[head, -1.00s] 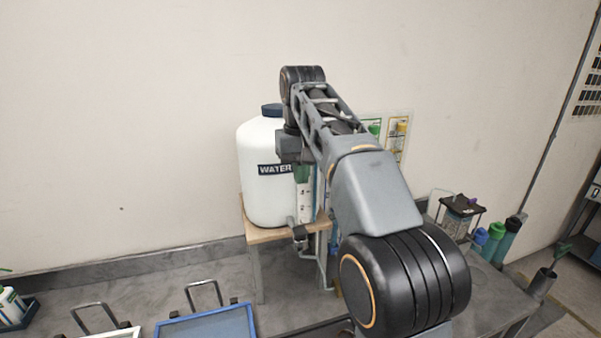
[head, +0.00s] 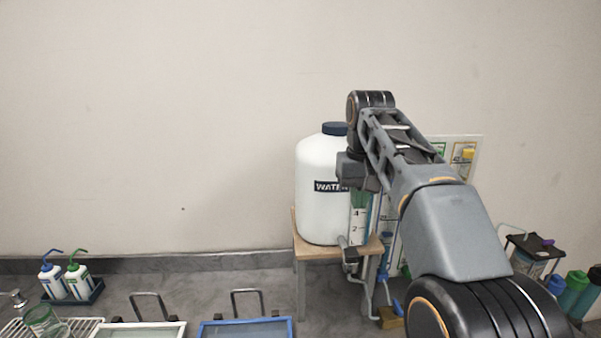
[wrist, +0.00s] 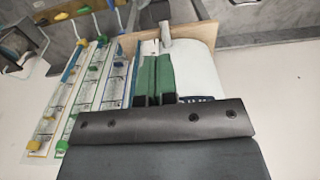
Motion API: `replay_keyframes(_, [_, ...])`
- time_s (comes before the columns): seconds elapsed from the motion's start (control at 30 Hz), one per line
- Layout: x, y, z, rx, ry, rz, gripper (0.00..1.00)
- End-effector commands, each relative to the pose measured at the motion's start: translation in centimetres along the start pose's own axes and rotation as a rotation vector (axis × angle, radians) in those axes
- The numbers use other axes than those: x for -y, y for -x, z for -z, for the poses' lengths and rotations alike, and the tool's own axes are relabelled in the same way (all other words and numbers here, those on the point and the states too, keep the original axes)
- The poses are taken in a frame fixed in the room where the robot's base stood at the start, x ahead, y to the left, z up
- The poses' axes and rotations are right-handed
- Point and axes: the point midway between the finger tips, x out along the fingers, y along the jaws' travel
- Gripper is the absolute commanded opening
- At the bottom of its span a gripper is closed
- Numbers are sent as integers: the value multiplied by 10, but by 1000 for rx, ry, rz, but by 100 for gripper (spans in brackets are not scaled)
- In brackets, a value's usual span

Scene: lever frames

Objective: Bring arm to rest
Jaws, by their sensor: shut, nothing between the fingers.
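My arm is raised, its links folded toward the wall. My gripper (head: 360,200) hangs fingers down in front of the right side of a white water jug (head: 318,215), at the right of centre in the head view. In the wrist view the two green fingers (wrist: 153,80) lie side by side, shut with nothing between them. The white jug (wrist: 200,70) and the edge of its wooden stand (wrist: 225,28) are just beyond them. I cannot tell the exact gap between fingers and jug.
The jug stands on a wooden stand (head: 315,253) with a tap at its front. Two wash bottles (head: 65,282) sit at left; a blue-framed tray (head: 245,328) is in front.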

Motion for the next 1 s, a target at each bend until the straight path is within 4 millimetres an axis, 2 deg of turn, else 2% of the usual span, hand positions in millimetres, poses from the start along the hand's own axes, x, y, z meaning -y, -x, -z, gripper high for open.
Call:
replay_keyframes(0.17, [0,-26,-30,-71,-2,1,0])
replay_keyframes(0.27, [0,-51,-53,-127,-4,1,0])
replay_keyframes(0.6, [1,-152,-132,-292,-8,3,0])
replay_keyframes(0.8, [1,-195,-162,-350,-10,4,0])
replay_keyframes(1.0, [2,-214,-174,-374,-10,4,0])
